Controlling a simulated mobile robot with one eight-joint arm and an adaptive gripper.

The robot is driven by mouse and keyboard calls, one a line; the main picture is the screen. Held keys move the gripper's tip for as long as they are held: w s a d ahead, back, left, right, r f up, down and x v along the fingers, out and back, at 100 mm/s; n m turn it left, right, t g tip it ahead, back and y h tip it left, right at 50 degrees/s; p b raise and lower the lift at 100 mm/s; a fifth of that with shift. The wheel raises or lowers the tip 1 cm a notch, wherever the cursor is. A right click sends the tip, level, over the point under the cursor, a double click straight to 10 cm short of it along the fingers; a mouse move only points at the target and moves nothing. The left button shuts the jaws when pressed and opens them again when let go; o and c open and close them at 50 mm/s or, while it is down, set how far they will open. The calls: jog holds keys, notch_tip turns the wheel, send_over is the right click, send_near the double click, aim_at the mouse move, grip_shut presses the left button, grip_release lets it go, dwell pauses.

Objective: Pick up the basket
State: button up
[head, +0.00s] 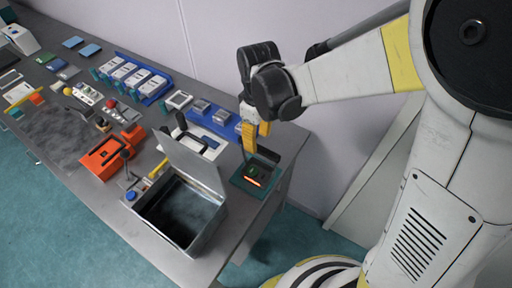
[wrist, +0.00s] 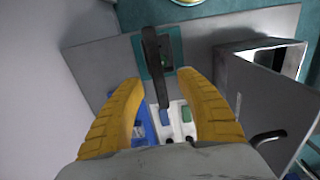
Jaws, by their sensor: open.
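The small dark basket (head: 256,174) with a glowing orange strip on its front stands on a teal mat (head: 236,181) at the table's right end. In the wrist view the teal mat (wrist: 174,40) lies ahead, and a long dark upright handle (wrist: 152,60) rises from it toward the camera. My gripper (head: 257,145) points down just above the basket. Its two yellow fingers (wrist: 160,98) are apart, with the handle's near end between them in the picture. I cannot tell whether they touch it. The basket's body is mostly hidden behind the handle in the wrist view.
An open metal box (head: 205,228) with a raised lid (head: 190,165) stands close, left of the basket; it also shows in the wrist view (wrist: 228,62). Blue trays (head: 218,122) lie behind it. An orange device (head: 108,156) is further left. The wall is behind.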

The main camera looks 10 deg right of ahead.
aim_at(259, 146)
jog(key=f, duration=0.2)
jog(key=f+b, duration=0.1)
jog(key=f, duration=0.2)
jog(key=shift+w+d, duration=0.15)
jog(key=shift+w, duration=0.05)
grip_shut()
